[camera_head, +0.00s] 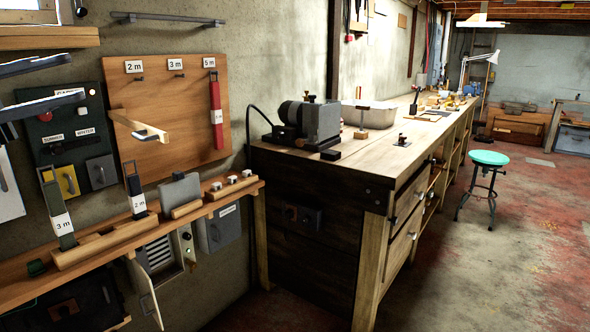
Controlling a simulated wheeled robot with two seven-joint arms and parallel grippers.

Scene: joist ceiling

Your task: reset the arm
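My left gripper (74,78) comes in from the left edge at the upper left. Its two dark fingers are apart with nothing between them. It is in front of the dark green panel, left of the wooden hook board (150,90). The board has labels 2 m, 3 m and 5 m. A red strap (216,115) hangs under the 5 m label; the 2 m and 3 m hooks look empty. My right gripper is not in view.
A light wooden bar (135,122) juts out before the board. A workbench (345,165) and turquoise stool (489,158) stand right; floor there is clear.

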